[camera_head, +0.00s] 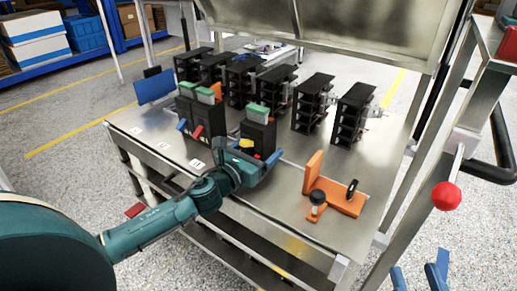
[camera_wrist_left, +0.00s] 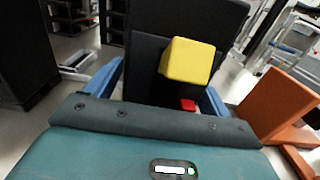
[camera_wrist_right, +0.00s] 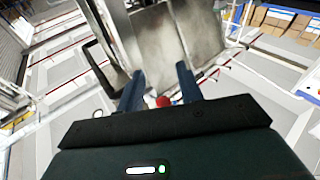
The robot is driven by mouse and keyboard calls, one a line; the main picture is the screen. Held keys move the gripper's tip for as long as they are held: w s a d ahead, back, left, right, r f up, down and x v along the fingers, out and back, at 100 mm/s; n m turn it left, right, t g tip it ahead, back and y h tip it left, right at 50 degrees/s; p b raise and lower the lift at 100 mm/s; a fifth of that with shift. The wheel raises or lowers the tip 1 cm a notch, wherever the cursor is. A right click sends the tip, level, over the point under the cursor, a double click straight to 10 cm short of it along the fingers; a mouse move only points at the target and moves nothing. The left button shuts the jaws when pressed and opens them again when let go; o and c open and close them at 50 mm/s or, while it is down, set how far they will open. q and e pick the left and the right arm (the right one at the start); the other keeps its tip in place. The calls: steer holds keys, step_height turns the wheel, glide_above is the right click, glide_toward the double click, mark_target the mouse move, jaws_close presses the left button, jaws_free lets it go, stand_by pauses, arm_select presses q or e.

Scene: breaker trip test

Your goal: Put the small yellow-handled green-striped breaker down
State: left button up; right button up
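The yellow-handled breaker (camera_head: 258,135) is a black upright block with a green top, over the front middle of the metal table. Its yellow handle (camera_wrist_left: 187,61) and a small red part (camera_wrist_left: 188,104) face my left gripper. My left gripper (camera_head: 252,158) has its blue fingers on either side of the breaker, seemingly against its sides; it also shows in the left wrist view (camera_wrist_left: 162,85). The gripper hides the breaker's base, so I cannot tell whether it touches the table. My right gripper (camera_head: 420,275) is open and empty, low right, off the table; its fingers also show apart in the right wrist view (camera_wrist_right: 160,90).
Two green-topped breakers with blue and red handles (camera_head: 200,120) stand close on the left. Several black slotted units (camera_head: 313,103) line the back. An orange fixture (camera_head: 335,196) with black knobs stands right. A red ball lever (camera_head: 446,196) is on the right frame. Bare tabletop lies right of centre.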

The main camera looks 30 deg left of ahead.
arm_select(q)
steer(key=shift+r, duration=0.15)
steer(key=s, duration=0.4)
steer(key=s+a, duration=0.1)
steer(key=s, duration=0.3)
steer(key=s+p, duration=0.1)
steer(key=s, duration=0.3)
steer(key=shift+a, duration=0.3)
